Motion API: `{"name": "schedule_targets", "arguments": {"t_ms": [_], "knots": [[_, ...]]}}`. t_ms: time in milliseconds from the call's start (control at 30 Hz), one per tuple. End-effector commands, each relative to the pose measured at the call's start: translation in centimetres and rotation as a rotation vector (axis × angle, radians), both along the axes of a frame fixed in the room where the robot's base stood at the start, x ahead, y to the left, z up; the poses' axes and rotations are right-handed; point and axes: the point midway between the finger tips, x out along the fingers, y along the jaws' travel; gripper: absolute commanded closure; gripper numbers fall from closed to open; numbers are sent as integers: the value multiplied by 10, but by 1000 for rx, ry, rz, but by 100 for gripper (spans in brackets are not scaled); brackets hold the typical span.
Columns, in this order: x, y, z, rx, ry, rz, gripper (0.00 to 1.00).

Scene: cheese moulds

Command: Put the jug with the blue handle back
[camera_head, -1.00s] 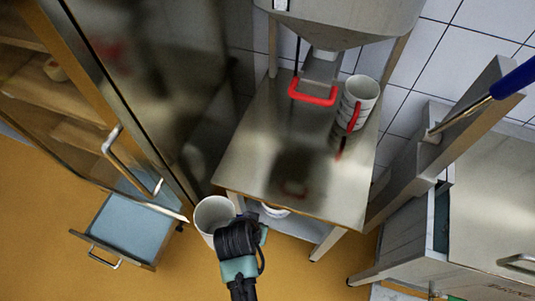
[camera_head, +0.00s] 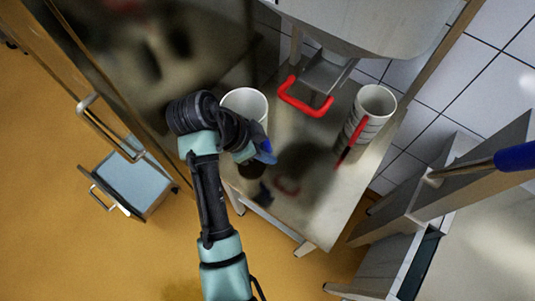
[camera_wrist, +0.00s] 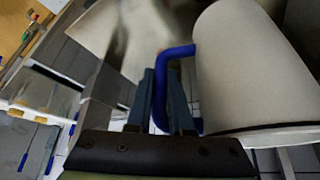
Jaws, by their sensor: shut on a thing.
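The white jug (camera_wrist: 240,70) with the blue handle (camera_wrist: 160,85) fills the right of the wrist view. My gripper (camera_wrist: 175,95) is shut on the blue handle, with a finger on each side of it. In the head view the jug (camera_head: 246,103) is above the left part of the steel table, partly hidden by my wrist. I cannot tell whether its base touches the table. My gripper (camera_head: 262,152) shows there only in part. Another white jug or stack of jugs (camera_head: 372,112) with a red handle stands at the table's right side.
The steel table (camera_head: 300,215) has bare room in its middle and front. A steel hopper with a red lever handle (camera_head: 305,98) hangs over its back. A blue-handled rod (camera_head: 515,157) juts in at right.

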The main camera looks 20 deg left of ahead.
Motion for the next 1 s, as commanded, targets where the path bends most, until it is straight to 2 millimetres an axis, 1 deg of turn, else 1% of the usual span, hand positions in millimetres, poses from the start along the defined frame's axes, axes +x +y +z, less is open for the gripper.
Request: {"name": "schedule_targets", "arguments": {"t_ms": [33,133,200,367,533,633,867,967,1000], "knots": [[-1,0,-11,-1,5,0,100],[-1,0,-29,0,4,0,100],[-1,0,-38,0,2,1,100],[-1,0,-53,0,2,0,100],[-1,0,-77,-1,3,1,100],[0,0,-83,1,0,0,100],[0,0,-83,2,-1,0,100],[0,0,-87,1,0,0,100],[0,0,-85,1,0,0,74]]}}
